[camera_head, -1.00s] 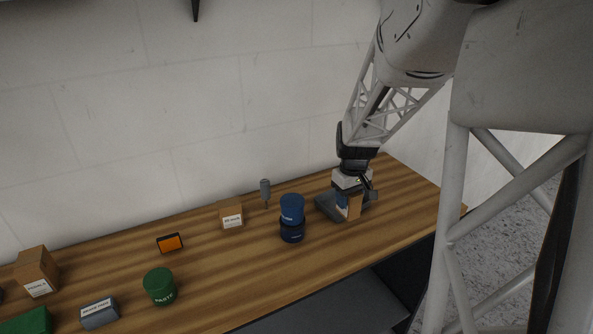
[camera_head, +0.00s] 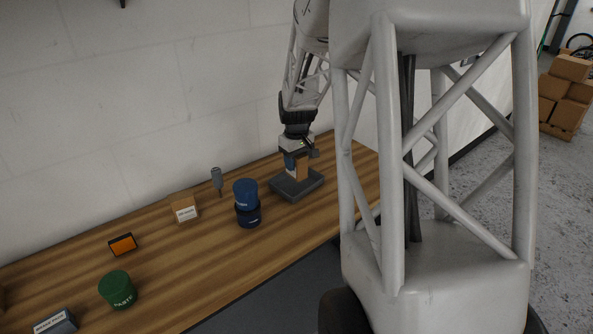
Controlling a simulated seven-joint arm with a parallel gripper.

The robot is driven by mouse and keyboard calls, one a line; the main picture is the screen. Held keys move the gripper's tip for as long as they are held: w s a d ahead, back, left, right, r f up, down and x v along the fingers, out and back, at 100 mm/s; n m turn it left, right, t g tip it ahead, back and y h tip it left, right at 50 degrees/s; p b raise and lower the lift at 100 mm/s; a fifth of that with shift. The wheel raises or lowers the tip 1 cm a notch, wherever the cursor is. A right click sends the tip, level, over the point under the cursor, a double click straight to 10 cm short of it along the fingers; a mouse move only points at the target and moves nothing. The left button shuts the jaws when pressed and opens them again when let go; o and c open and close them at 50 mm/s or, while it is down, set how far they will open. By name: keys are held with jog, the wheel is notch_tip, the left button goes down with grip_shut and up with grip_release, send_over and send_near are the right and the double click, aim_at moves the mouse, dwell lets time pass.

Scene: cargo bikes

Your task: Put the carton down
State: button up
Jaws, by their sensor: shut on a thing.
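My gripper (camera_head: 299,155) is at the far right part of the wooden bench, pointing down. The carton is upright over a dark grey square tray or plate (camera_head: 309,189). Whether the carton's bottom touches that plate I cannot tell. The gripper hides the carton's upper part.
On the wooden bench (camera_head: 190,255), left of the plate, stand a blue tin on a darker one (camera_head: 247,203), a grey-handled tool (camera_head: 217,180) and a brown box (camera_head: 184,208). Farther left are an orange-faced item (camera_head: 123,244), a green tub (camera_head: 118,290) and a grey box (camera_head: 56,323).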

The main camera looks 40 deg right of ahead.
aim_at(296, 170)
jog(key=shift+f, duration=1.8)
jog(key=o, duration=1)
jog(key=shift+f, duration=0.1)
notch_tip(296, 170, up, 12)
jog(key=shift+r, duration=0.15)
jog(key=shift+a, duration=0.1)
